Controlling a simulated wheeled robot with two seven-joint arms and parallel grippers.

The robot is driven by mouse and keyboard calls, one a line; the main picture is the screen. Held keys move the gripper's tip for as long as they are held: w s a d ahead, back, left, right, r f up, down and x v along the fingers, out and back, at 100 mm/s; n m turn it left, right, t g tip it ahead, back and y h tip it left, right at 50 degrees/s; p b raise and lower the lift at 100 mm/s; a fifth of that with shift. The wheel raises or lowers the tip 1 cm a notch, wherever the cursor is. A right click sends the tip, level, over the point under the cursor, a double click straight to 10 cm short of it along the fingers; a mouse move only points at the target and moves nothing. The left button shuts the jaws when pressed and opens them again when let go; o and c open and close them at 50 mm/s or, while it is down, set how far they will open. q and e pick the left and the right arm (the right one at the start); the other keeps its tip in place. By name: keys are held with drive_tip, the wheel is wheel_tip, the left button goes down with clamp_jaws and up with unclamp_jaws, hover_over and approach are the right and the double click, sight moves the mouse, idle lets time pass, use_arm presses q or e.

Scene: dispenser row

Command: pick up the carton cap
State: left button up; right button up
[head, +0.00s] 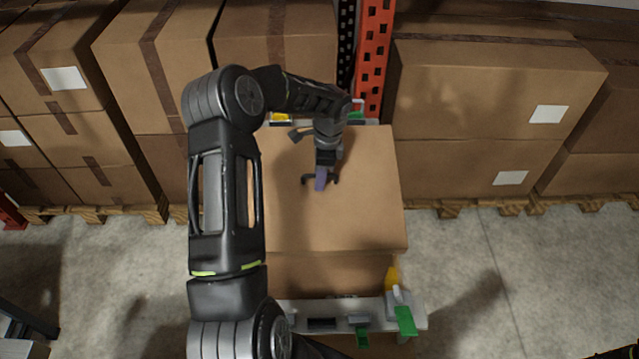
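My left arm comes in from the lower left, and its gripper (320,181) is over the top of a large brown carton (365,215). Its dark fingers show apart on both sides of a small purple piece (321,178). I cannot tell whether the fingers touch it, or whether it is the carton cap. The wrist hides part of the carton's far side. My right gripper is not in view.
A white rail with a yellow piece (392,277) and a green piece (405,320) stands at the carton's near side. Stacked boxes (480,110) on pallets line the back, with an orange rack post (373,60). Bare floor (520,260) lies at right.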

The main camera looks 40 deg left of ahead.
use_arm(q)
drive_tip(key=shift+c, duration=0.2)
clamp_jaws()
idle(0.3)
idle(1.1)
